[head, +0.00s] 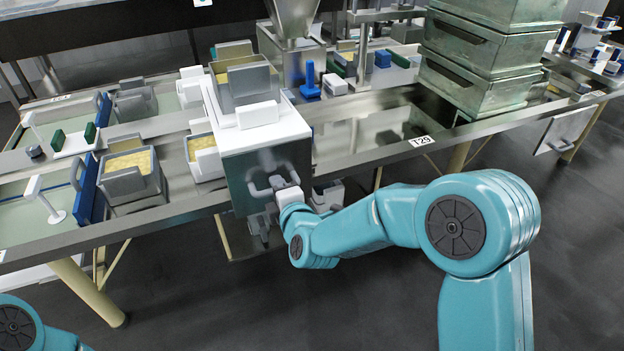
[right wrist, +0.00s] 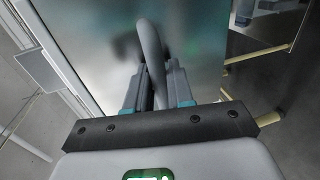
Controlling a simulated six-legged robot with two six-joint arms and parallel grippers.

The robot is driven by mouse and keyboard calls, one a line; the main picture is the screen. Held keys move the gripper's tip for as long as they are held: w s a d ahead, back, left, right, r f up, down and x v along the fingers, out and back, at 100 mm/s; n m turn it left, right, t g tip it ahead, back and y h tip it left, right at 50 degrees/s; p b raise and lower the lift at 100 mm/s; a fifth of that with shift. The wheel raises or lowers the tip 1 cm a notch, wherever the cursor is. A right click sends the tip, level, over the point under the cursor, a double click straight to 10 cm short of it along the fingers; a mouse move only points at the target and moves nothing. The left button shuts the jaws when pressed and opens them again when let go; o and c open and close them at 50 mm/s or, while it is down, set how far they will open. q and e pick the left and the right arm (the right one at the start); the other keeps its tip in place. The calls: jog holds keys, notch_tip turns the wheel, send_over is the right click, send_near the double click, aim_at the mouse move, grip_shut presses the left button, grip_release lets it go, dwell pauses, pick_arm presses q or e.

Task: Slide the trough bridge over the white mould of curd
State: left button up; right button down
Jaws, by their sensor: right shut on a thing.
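The trough bridge (head: 262,165) is a metal box with a white top plate, spanning the near trough. Its front panel also fills the middle of the right wrist view (right wrist: 185,45). A white mould of yellow curd (head: 208,170) sits in the trough just left of the bridge, its right side close to or partly hidden by the bridge. My right gripper (head: 283,190) is shut on the bridge's grey bar handle (right wrist: 150,50), at the front panel. My left gripper is out of view; only a teal part of my left arm shows at the lower left.
A grey mould of curd (head: 130,172) stands further left in the trough, before a blue gate (head: 88,185). A metal funnel (head: 292,18) hangs behind the bridge. Stacked metal boxes (head: 490,60) stand at the right. The trough right of the bridge is clear.

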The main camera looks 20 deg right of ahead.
jog(key=a+p, duration=0.2)
jog(key=a, duration=0.9)
jog(key=shift+s+p, duration=0.35)
jog(key=shift+s, duration=0.05)
jog(key=c, duration=1.2)
grip_release()
jog(key=shift+w, duration=0.1)
jog(key=p+v, duration=0.2)
jog(key=v, duration=1.4)
jog(key=shift+s+d+p, duration=0.15)
jog(key=shift+s+p, duration=0.1)
jog(key=shift+p, duration=0.1)
